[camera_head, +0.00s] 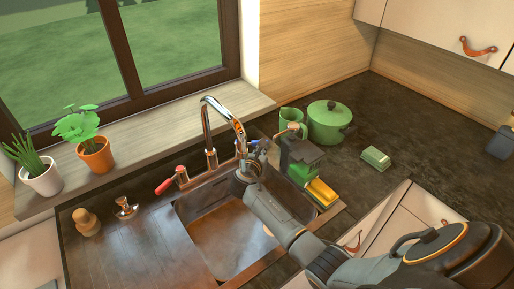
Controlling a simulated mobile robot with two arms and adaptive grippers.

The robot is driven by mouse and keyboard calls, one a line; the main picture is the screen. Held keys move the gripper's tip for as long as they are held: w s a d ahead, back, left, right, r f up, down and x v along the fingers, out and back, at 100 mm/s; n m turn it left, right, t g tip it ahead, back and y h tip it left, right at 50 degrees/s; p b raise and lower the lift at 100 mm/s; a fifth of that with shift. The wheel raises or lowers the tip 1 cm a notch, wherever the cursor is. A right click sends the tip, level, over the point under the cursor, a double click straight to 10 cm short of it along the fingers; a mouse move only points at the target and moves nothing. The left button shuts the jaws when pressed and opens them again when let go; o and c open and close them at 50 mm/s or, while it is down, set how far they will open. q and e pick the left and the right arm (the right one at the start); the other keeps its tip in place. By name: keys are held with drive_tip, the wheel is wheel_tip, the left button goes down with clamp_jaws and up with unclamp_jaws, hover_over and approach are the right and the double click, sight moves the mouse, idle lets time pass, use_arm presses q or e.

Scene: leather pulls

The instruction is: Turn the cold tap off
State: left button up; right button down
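A chrome arched faucet (207,131) stands at the back of the sink (225,235). On its left is a tap with a red handle (165,186). On its right a small blue piece, the cold tap's handle (253,142), shows behind my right gripper (262,149). My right arm comes in from the lower right over the sink, and the gripper's fingers are at or very near the blue handle. The fingers are small and partly hidden, so I cannot tell if they touch it or grip it. I cannot make out running water. My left gripper is not in view.
A dark soap dispenser (300,151) and a yellow sponge (321,192) stand close right of my gripper. A green jug (291,120), green pot (329,122) and green dish (375,158) sit behind. Potted plants (96,155) line the sill. The left counter is mostly clear.

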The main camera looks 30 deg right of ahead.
drive_tip(key=shift+w+d+p, duration=0.35)
drive_tip(key=shift+w+d, duration=0.15)
drive_tip(key=shift+d, duration=0.15)
drive_tip(key=shift+d, duration=0.1)
idle(0.3)
